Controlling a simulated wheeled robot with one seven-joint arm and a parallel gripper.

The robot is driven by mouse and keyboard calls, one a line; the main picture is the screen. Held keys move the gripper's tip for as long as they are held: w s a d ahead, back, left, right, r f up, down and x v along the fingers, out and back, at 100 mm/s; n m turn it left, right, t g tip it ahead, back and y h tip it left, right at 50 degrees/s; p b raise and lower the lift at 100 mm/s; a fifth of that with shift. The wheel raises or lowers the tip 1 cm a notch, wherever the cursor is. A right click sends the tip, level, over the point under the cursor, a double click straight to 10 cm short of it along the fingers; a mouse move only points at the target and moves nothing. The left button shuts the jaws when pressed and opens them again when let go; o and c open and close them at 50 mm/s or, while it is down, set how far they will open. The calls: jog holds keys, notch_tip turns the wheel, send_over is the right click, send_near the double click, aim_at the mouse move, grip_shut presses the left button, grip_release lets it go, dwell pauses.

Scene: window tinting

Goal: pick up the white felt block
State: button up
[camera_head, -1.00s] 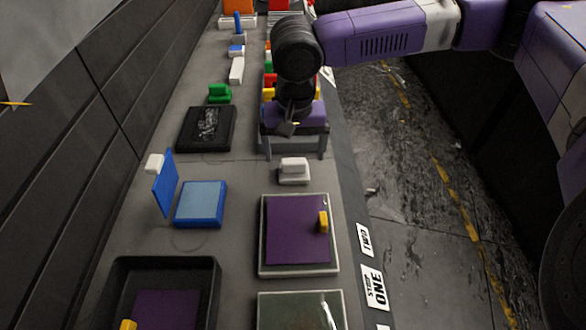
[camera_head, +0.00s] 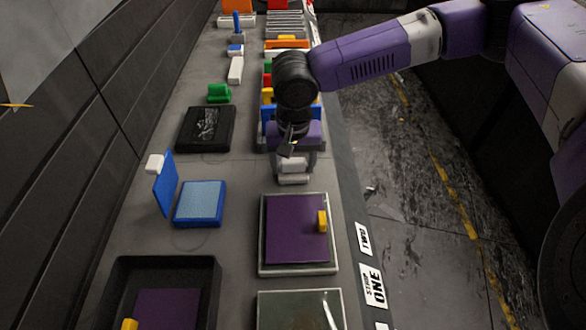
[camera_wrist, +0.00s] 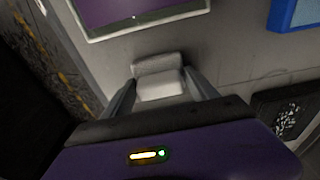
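The white felt block (camera_head: 293,179) stands on the bench just behind the purple panel. In the head view my gripper (camera_head: 292,163) is directly above it and hides its upper part. In the wrist view the white block (camera_wrist: 158,83) lies between my two fingers (camera_wrist: 160,80), with one finger on each side. The fingers are spread about as wide as the block. I cannot tell whether they touch it. No grip on it shows.
A purple panel (camera_head: 290,230) with a yellow handle lies in front of the block. A blue open box (camera_head: 200,203) is to its left, and a black pad (camera_head: 206,128) further back. Coloured items stand behind my gripper. Bare bench lies between the blue box and the block.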

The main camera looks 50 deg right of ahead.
aim_at(293, 160)
jog(key=shift+c, duration=1.2)
jog(key=shift+r, duration=0.1)
notch_tip(293, 160, up, 20)
